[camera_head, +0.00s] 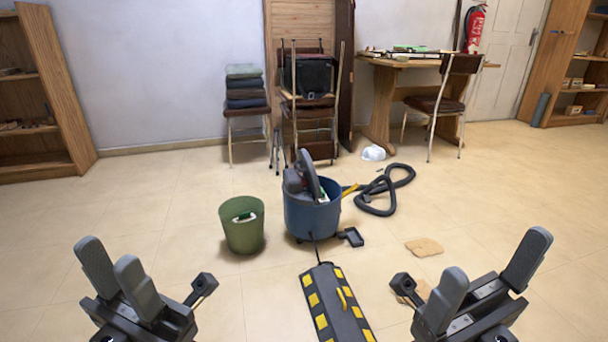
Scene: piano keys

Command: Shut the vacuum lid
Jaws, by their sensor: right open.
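The vacuum (312,217) is a blue drum standing upright on the floor ahead of me, in the middle of the view. Its dark grey lid (308,177) is raised and tilted over the drum, so the drum's top is open. My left gripper (109,252) is at the lower left, well apart from the vacuum. My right gripper (498,256) is at the lower right, also apart from the vacuum. It is open, with nothing between its fingers.
A green bucket (242,230) stands just left of the vacuum. A black hose (385,190) lies behind right. A black and yellow box (338,304) lies in front, with a small dark tray (351,237) beside the drum. Brown flat pieces (424,247) lie on the right floor.

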